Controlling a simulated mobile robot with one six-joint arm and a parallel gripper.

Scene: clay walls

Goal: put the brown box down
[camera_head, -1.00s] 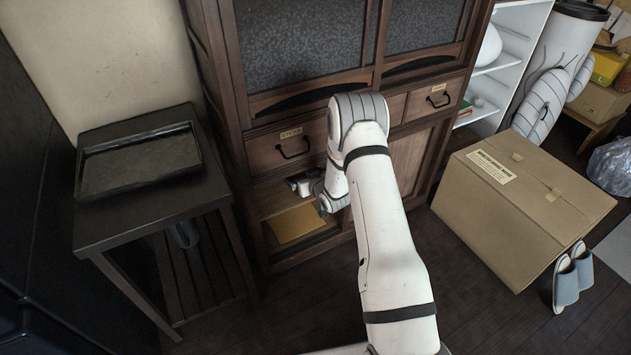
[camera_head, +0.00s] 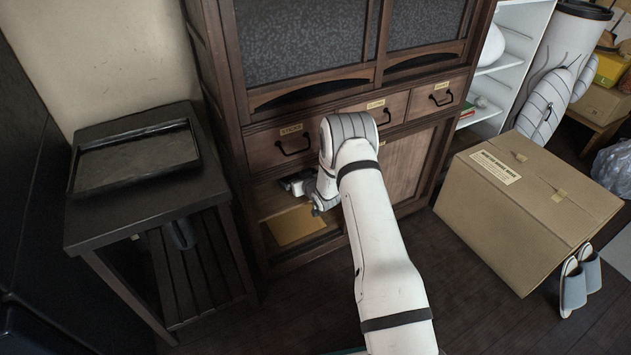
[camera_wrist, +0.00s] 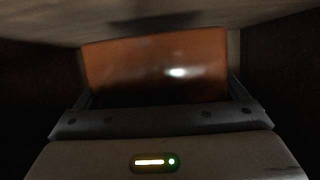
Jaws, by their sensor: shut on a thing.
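The brown box (camera_wrist: 155,68) shows orange-brown with a bright glint in the wrist view, between my gripper's two fingers. My gripper (camera_head: 290,184) is shut on it and reaches into the open compartment (camera_head: 268,200) of the dark wooden cabinet, below the left drawer. The wrist view shows a pale surface close above the box and dark sides. In the head view the box is hidden by the cabinet and my wrist. I cannot tell whether the box touches a surface beneath it.
A flat tan piece (camera_head: 296,225) lies low in the compartment. A dark side table (camera_head: 150,205) with a tray (camera_head: 75,180) stands at left. A large cardboard box (camera_head: 510,220) and grey slippers (camera_head: 573,287) are at right. Some floor in front of the cabinet is clear.

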